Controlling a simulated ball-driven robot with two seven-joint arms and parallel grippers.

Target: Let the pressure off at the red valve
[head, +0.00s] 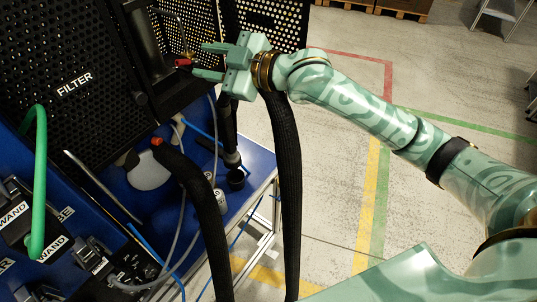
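The red valve (183,62) is a small red piece on the panel, below a thin brass-coloured pipe, to the right of the FILTER panel. My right gripper (199,60) comes in from the right with its two fingers apart, pointing left at the red valve. The valve shows just past the fingertips, about level with the gap between them. No contact is visible, and I cannot tell the exact depth between them. My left gripper is not in view.
A black perforated panel marked FILTER (75,85) fills the upper left. A green handle (40,180) and WAND holders are at the left. Thick black hoses (287,190) hang below my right gripper. A blue bench (255,165) stands below. Open floor lies to the right.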

